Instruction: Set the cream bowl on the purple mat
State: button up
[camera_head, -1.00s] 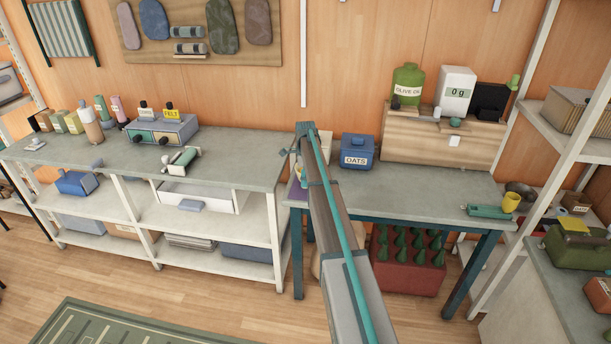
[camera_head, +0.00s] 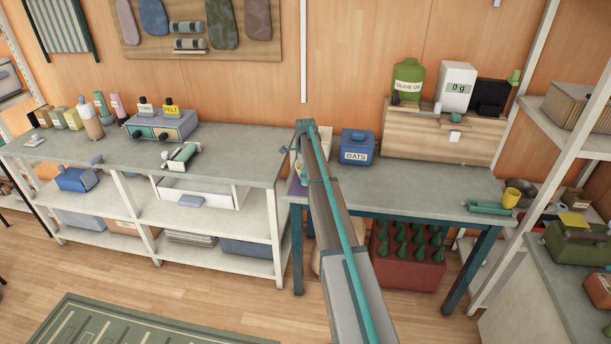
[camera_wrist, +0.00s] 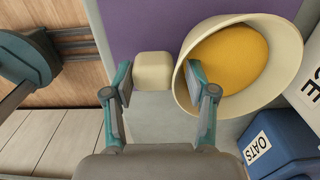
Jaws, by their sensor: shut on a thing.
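The cream bowl (camera_wrist: 188,84), yellow inside, is at the right in the wrist view, its opening towards the camera. A cream block-like part (camera_wrist: 153,72) adjoins its left side, between the fingertips of my gripper (camera_wrist: 160,82). My gripper is shut on the bowl at this side; the exact contact is hard to see. The purple mat (camera_wrist: 140,25) lies behind and beyond the bowl; whether they touch cannot be told. In the head view my arm hides most of this, with a sliver of purple mat (camera_head: 293,187) at the table's left end.
The blue OATS box (camera_head: 357,148) stands right of my arm, close to the bowl in the wrist view (camera_wrist: 283,142). A white lettered container (camera_wrist: 306,75) is beside it. A grey-topped shelf unit (camera_head: 235,160) adjoins at left.

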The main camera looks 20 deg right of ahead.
jog(key=shift+f, duration=0.15)
jog(key=o, duration=1.6)
jog(key=shift+o, duration=0.2)
notch_tip(320, 180, up, 12)
